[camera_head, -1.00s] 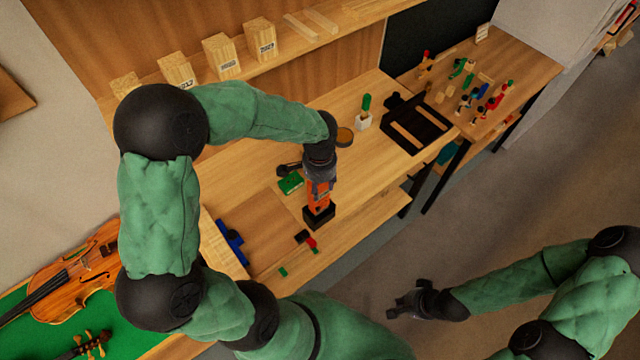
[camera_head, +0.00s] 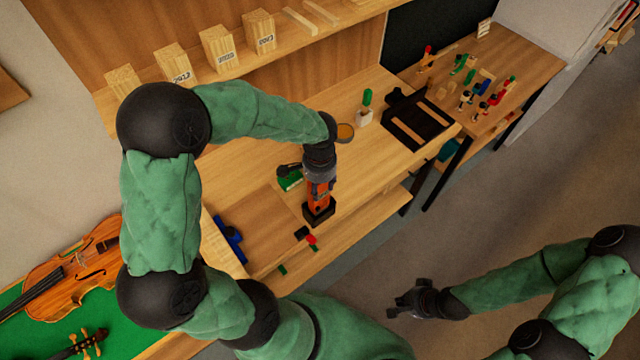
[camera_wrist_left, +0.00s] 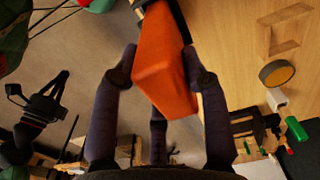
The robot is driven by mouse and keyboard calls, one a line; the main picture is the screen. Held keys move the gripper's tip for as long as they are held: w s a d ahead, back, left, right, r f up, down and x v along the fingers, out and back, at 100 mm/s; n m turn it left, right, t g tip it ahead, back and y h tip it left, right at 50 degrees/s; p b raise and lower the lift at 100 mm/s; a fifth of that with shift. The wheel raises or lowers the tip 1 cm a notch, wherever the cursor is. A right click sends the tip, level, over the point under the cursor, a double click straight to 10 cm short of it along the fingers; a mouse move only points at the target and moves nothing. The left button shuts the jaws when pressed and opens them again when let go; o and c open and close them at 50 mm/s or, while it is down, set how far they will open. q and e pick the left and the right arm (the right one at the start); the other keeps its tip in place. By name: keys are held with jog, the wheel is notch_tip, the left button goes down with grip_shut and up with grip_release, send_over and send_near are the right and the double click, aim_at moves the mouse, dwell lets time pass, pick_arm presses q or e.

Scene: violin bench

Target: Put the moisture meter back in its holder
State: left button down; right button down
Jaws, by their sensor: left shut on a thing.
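The orange moisture meter (camera_head: 318,201) stands roughly upright near the front edge of the bench. My left gripper (camera_head: 320,186) is above it, shut on its upper body. In the left wrist view the orange block-shaped end of the meter (camera_wrist_left: 163,70) sits between the fingers. The black holder (camera_head: 319,217) is on the bench directly under the meter. The meter's lower end meets the holder's top in the head view; how deep it sits inside is hidden. My right gripper (camera_head: 412,299) is open and empty, out over the floor.
A green block and dark tool (camera_head: 290,179) lie close left of the meter. A blue clamp-like tool (camera_head: 230,240) and small red and green pieces (camera_head: 312,241) lie left and in front.

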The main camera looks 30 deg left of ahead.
pick_arm(q)
jog(key=shift+f+b, duration=0.85)
jog(key=shift+f, duration=0.3)
jog(key=c, duration=0.6)
grip_release()
notch_tip(320, 180, up, 12)
jog(key=shift+r, duration=0.1)
